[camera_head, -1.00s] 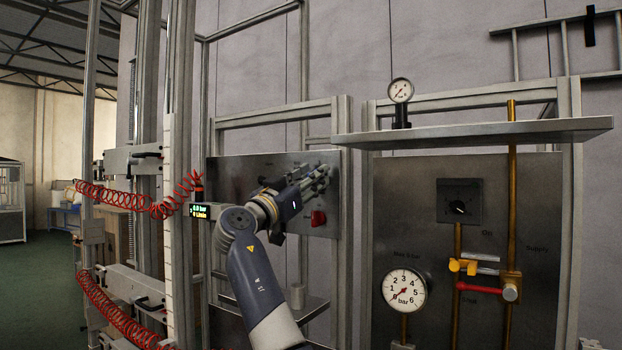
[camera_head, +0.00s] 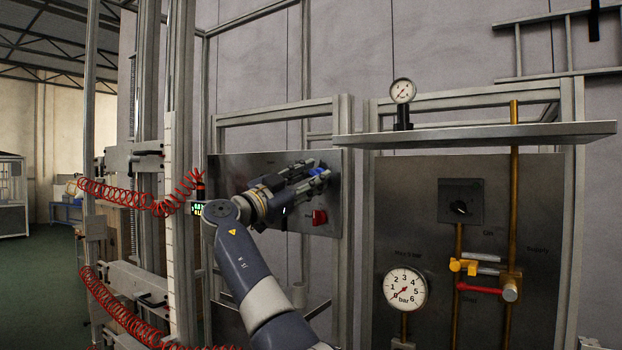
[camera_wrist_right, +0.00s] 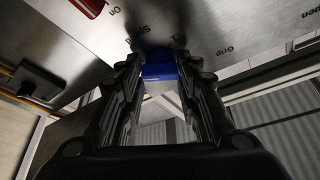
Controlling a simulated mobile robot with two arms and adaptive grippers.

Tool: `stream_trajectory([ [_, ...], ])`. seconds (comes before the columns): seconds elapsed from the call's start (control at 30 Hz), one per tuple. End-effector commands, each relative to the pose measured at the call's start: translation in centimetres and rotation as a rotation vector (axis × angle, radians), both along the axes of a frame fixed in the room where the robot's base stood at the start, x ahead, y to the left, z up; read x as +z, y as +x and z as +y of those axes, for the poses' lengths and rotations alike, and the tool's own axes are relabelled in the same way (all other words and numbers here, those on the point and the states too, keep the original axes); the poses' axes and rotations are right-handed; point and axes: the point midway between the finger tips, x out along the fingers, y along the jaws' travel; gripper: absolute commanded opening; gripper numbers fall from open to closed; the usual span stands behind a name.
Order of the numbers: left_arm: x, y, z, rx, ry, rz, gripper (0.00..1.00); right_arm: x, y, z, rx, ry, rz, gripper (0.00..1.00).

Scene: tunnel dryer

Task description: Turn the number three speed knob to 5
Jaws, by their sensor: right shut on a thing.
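My right gripper (camera_head: 306,178) is at the upright metal panel (camera_head: 230,172) left of centre. Its fingers are closed on a small blue knob (camera_head: 319,171). In the right wrist view the blue knob (camera_wrist_right: 159,70) sits between the two fingertips, close against the panel face. The fingers hide part of the knob and part of the lettering by it, so I cannot read its setting or a number. A dark knob on a square plate (camera_head: 461,202) is on another panel to the right, apart from the gripper. My left gripper is not in view.
A red knob (camera_head: 320,217) is just below the right gripper. A metal shelf (camera_head: 480,133) juts out at the right, above a dial gauge (camera_head: 404,288) and a yellow valve (camera_head: 462,266). Red coiled hoses (camera_head: 125,196) hang at the left by the posts.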

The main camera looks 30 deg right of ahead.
Motion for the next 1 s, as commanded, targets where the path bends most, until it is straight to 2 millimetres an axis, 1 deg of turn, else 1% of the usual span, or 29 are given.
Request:
stream_trajectory([
  [0.23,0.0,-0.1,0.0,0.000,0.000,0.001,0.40,-0.2,0.1,0.0,0.000,0.004,0.001,0.08],
  [0.27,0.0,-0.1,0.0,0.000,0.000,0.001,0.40,-0.2,0.1,0.0,0.000,0.004,0.001,0.36],
  [0.3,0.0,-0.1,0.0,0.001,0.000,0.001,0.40,-0.2,0.1,0.0,0.000,0.004,0.001,0.45],
  [0.33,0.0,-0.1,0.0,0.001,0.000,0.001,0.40,-0.2,0.1,0.0,0.000,0.004,0.001,0.52],
  [0.63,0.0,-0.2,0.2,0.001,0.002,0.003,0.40,-0.1,0.0,0.0,0.000,0.002,0.000,0.52],
  [0.73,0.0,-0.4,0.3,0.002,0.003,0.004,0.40,-0.2,0.0,0.4,0.002,0.000,0.000,0.52],
  [0.87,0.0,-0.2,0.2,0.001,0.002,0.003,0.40,-0.8,-0.2,1.9,0.003,0.001,0.000,0.52],
  [1.0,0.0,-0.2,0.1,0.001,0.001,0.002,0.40,-1.7,-0.7,4.7,0.005,0.000,0.000,0.52],
])
